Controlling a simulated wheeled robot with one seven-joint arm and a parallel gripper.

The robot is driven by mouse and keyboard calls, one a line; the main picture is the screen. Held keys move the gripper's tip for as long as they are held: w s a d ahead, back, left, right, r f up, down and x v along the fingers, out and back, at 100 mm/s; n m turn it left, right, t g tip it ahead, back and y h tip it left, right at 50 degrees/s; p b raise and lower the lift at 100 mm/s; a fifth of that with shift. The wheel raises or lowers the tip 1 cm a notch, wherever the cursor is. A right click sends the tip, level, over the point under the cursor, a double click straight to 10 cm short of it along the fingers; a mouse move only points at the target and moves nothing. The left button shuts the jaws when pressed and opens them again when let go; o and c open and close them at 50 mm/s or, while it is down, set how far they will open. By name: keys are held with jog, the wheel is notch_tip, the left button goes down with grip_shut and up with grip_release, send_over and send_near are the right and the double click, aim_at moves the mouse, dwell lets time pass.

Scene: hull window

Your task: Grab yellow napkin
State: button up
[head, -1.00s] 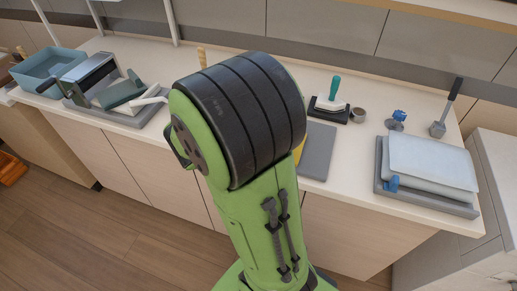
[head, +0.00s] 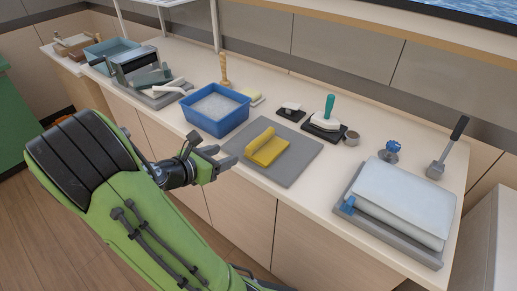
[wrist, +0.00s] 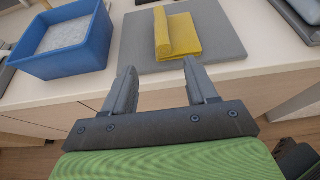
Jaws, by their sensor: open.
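The yellow napkin (head: 266,148) lies folded, with one thicker rolled side, on a grey mat (head: 292,165) on the counter. In the wrist view the napkin (wrist: 178,36) is straight ahead, beyond my fingertips. My gripper (head: 222,156) is open and empty, at the counter's front edge, left of the napkin and apart from it. In the wrist view the gripper (wrist: 160,82) points toward the mat, with its two fingers spread. Nothing hides the napkin.
A blue bin (head: 217,108) with pale contents stands left of the mat. Behind the mat are a green-handled tool (head: 328,110) and a small grey cup (head: 351,138). A grey tray with pale sheets (head: 402,200) is at the right. The mat around the napkin is clear.

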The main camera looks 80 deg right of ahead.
aim_at(252, 144)
jog(key=b+x, duration=0.3)
jog(key=x, duration=1)
jog(key=shift+s+d, duration=0.1)
jog(key=shift+s, duration=0.15)
jog(key=c, duration=1)
jog(key=shift+r, duration=0.1)
jog(key=shift+c, duration=0.2)
